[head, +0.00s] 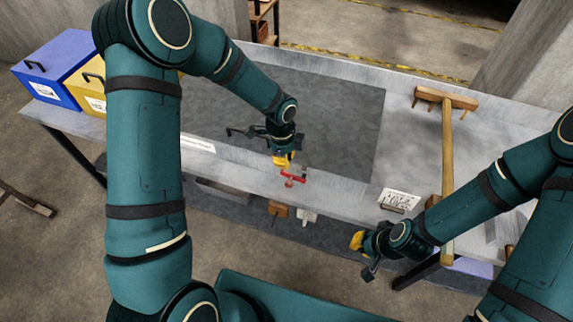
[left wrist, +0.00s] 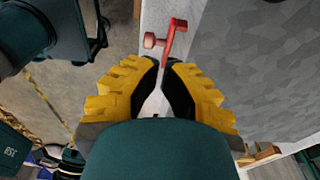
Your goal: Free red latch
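The red latch (head: 293,177) sits at the front edge of the grey table, below my left gripper in the head view. It is a short red bar with a round knob. In the left wrist view the latch (left wrist: 176,28) runs down to the fingertips. My left gripper (head: 283,163) points down, its yellow fingers close together. In the left wrist view my left gripper (left wrist: 162,64) has the latch's near end between its tips, with little gap. My right gripper (head: 361,250) hangs in front of the table, away from the latch; its finger opening is unclear.
Blue (head: 55,65) and yellow (head: 92,88) boxes stand at the table's left end. A wooden rake (head: 447,150) lies on the right side, near a small white sign (head: 399,200). The dark mat (head: 340,115) on the table is mostly clear.

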